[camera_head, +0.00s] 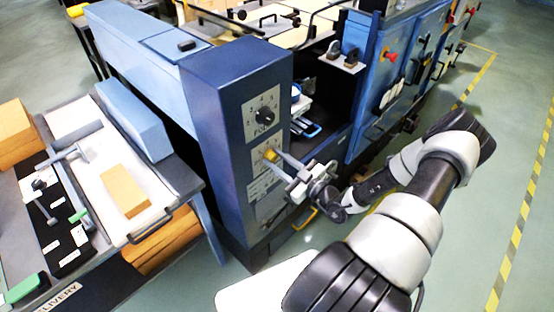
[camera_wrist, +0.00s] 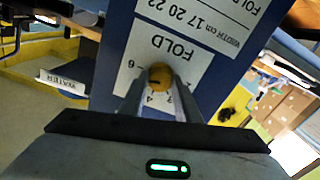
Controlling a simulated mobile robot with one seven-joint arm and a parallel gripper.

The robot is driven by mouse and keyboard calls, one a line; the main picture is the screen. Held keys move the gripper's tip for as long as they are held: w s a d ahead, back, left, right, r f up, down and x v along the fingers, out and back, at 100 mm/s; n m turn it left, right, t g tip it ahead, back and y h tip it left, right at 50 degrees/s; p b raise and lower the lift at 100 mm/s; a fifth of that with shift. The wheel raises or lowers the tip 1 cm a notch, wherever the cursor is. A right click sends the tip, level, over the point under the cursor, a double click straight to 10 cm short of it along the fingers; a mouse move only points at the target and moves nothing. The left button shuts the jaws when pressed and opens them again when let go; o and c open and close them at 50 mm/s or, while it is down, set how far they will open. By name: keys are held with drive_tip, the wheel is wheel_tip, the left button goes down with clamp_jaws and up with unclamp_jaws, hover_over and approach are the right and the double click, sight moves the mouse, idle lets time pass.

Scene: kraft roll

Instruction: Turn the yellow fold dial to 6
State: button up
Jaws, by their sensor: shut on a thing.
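The yellow fold dial (camera_head: 269,155) sits on the front face of the dark blue column, below a larger black dial. In the wrist view the yellow dial (camera_wrist: 160,75) shows upside down on a white plate (camera_wrist: 180,52) marked FOLD with several numbers. A dark mark shows on the dial's face, but I cannot tell surely which number it points to. My gripper (camera_head: 279,161) reaches the dial from the right. Its two fingers stand on either side of the dial and are shut on it. The fingers hide part of the number scale.
The black dial (camera_head: 265,115) is close above on the same dark blue column (camera_head: 217,117). A delivery table (camera_head: 97,178) with a kraft block (camera_head: 124,190) stands to the left. Blue machine units (camera_head: 400,55) stand at the right rear. Open floor lies at the right.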

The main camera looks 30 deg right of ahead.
drive_tip(key=shift+w+r+m, duration=0.15)
drive_tip(key=shift+r+m, duration=0.05)
drive_tip(key=shift+m, duration=1)
drive_tip(key=o, duration=1)
drive_tip(key=shift+f, duration=0.1)
drive_tip(key=shift+o, duration=0.2)
drive_tip(key=b+v, duration=0.1)
drive_tip(key=v, duration=1.6)
drive_tip(key=shift+s+b, duration=0.2)
drive_tip(key=shift+b, duration=0.15)
